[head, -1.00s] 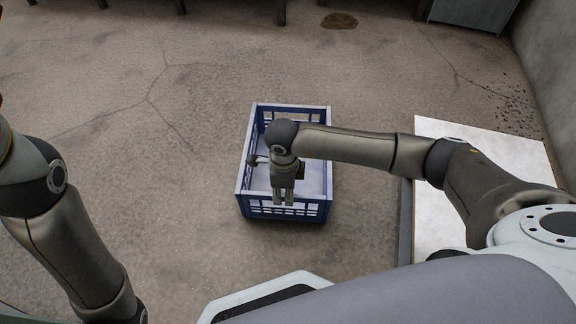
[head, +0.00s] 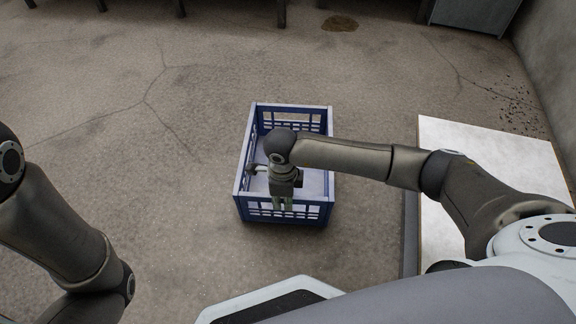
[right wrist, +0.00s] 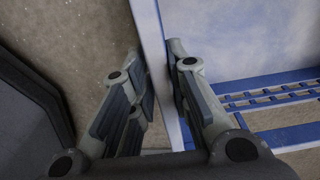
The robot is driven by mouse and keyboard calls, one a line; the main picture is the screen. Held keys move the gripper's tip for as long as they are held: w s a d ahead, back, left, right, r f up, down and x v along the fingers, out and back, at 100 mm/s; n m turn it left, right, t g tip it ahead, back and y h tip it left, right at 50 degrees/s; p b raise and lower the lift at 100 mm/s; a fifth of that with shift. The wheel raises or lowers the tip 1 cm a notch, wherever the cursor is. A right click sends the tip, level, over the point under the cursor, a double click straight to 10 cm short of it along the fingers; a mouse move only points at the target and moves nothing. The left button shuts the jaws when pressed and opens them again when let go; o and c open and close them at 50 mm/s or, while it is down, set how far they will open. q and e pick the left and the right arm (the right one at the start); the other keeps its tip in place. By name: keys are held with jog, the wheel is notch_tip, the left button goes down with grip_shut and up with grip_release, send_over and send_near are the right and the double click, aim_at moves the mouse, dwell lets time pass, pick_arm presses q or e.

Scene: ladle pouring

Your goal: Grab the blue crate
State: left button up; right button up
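The blue crate (head: 237,190) stands upright on the floor in the middle of the head view, with a pale inside bottom and slotted walls. My right gripper (head: 283,207) is at its near wall in the head view. In the right wrist view my right gripper (right wrist: 160,55) has one finger on each side of the crate's wall (right wrist: 155,40), with a gap beside the wall. It is open. The fingertips are partly hard to make out in the head view. My left arm shows at the left edge of the head view, but its gripper is out of view.
A white-topped platform (head: 485,160) stands to the right of the crate, beside a wall (head: 550,60). A grey cabinet (head: 470,15) is at the far right. The concrete floor left of and behind the crate is clear.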

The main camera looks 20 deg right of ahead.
grip_shut()
jog(key=shift+w+r, duration=0.1)
jog(key=shift+w, duration=0.05)
jog(key=shift+r, duration=0.1)
